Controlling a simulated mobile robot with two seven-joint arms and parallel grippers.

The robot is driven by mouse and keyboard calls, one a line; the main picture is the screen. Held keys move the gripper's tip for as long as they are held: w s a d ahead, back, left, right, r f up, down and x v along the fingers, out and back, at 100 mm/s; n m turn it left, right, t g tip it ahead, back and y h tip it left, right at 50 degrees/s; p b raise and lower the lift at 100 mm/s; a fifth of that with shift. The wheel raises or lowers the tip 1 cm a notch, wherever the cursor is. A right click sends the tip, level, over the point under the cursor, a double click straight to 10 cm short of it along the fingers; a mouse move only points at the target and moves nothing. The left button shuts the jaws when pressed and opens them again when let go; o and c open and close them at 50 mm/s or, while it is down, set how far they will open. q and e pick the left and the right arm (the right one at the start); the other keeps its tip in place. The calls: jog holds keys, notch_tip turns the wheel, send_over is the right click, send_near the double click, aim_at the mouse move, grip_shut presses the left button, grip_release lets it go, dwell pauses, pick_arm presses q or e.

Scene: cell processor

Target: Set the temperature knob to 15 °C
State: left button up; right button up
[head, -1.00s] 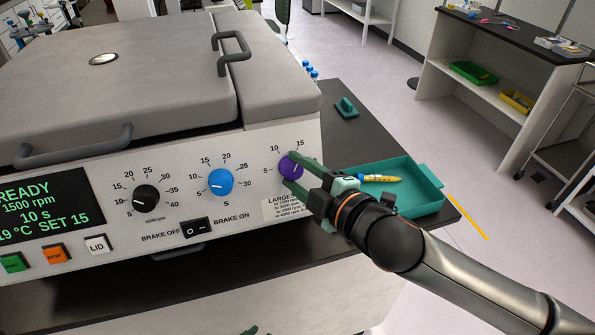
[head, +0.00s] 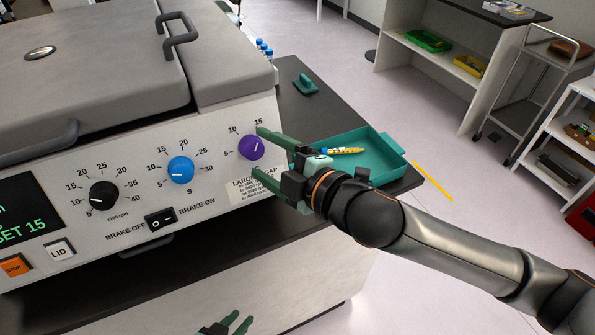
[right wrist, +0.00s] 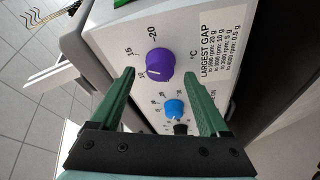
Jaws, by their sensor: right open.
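The purple temperature knob (head: 250,148) sits at the right end of the machine's front panel, with 5, 10 and 15 readable around it. Its pointer is too small to read surely. The display (head: 28,222) is partly cut off and shows "SET 15". My right gripper (head: 263,152) is open, one finger above and one below the knob, with gaps to it. In the right wrist view the knob (right wrist: 159,63) lies beyond and between the parted fingertips (right wrist: 160,74). My left gripper (head: 234,321) is low at the bottom edge, its fingers apart and empty.
A blue knob (head: 180,170) and a black knob (head: 103,195) sit left of the purple one, above a brake switch (head: 161,219). A teal tray (head: 385,168) with a yellow tube (head: 343,151) lies on the counter behind my right gripper.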

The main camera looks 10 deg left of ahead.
jog(key=b+v, duration=0.1)
jog(key=v, duration=0.9)
